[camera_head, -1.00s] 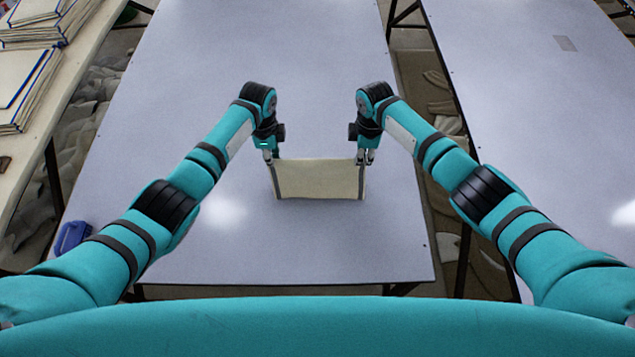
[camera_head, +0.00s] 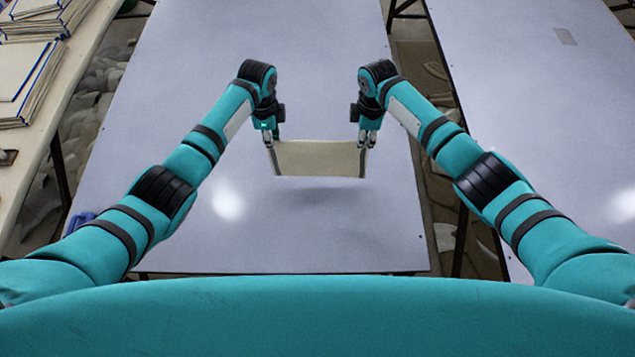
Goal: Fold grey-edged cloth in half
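The cream cloth with grey side edges (camera_head: 318,159) hangs between my two grippers above the middle table. Its lower edge appears clear of the tabletop, with a soft shadow below it. My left gripper (camera_head: 267,142) is shut on the cloth's upper left corner. My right gripper (camera_head: 368,142) is shut on its upper right corner. The fingertips are small in the view. The back side of the cloth is hidden.
The grey-white table (camera_head: 330,230) is bare around the cloth. A blue object (camera_head: 78,222) lies at its left edge, partly behind my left arm. Stacked blue-edged cloths (camera_head: 28,85) lie on the left table. Another table (camera_head: 540,110) stands at right.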

